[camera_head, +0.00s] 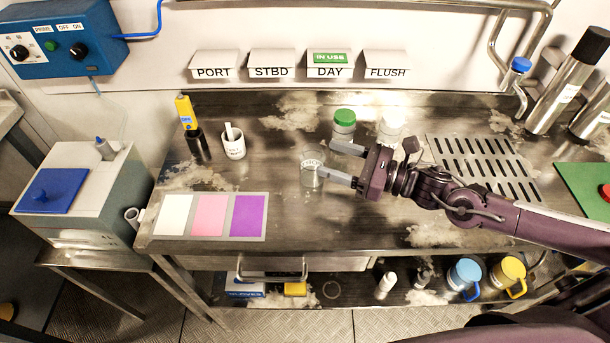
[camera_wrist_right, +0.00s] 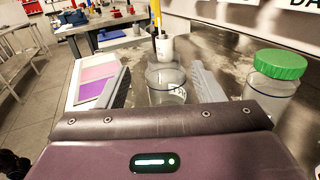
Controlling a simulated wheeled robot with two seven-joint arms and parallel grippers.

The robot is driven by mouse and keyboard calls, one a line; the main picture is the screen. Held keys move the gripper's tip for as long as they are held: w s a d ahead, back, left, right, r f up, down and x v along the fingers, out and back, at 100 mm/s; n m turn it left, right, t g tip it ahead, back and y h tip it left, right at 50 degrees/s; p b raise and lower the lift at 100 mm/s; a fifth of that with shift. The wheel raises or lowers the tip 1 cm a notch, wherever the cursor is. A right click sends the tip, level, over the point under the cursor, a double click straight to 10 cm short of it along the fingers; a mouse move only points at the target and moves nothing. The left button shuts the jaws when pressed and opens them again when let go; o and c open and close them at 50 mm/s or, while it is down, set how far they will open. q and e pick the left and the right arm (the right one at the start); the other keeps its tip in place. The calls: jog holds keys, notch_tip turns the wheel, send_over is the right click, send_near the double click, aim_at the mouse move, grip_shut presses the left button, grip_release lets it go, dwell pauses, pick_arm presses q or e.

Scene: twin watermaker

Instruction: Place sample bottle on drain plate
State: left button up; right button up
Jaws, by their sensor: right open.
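A clear bottle with a green cap (camera_head: 344,125) stands upright on the steel counter, behind my right gripper's far finger. It also shows at the right of the wrist view (camera_wrist_right: 276,78), outside the fingers. An open clear glass vessel with dark lettering (camera_head: 311,165) stands at the mouth of my right gripper (camera_head: 338,164). In the wrist view this vessel (camera_wrist_right: 165,84) shows between the two spread fingers. My right gripper is open and holds nothing. The slotted drain plate (camera_head: 484,168) lies bare on the counter to the right, behind my right arm. My left gripper is out of view.
Another clear vessel (camera_head: 391,128) stands behind my right wrist. A white cup (camera_head: 233,142) and a yellow meter (camera_head: 187,113) stand at the left. A colour card (camera_head: 211,216) lies at the front left. A tap (camera_head: 519,70) hangs near the drain plate.

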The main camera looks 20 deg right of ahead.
aim_at(305, 150)
jog(key=shift+w, duration=0.15)
jog(key=shift+w+a, duration=0.15)
jog(key=shift+w, duration=0.1)
jog(key=p+x, duration=0.1)
jog(key=x, duration=0.1)
jog(key=shift+w+a+r, duration=0.1)
jog(key=shift+w+a, duration=0.1)
jog(key=p+x, duration=0.1)
jog(key=x, duration=0.2)
jog(key=shift+w+p, duration=0.1)
jog(key=shift+p, duration=0.3)
jog(key=shift+w+a+f, duration=0.25)
jog(key=shift+a, duration=0.15)
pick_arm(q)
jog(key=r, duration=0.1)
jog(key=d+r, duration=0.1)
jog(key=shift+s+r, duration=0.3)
pick_arm(e)
grip_shut()
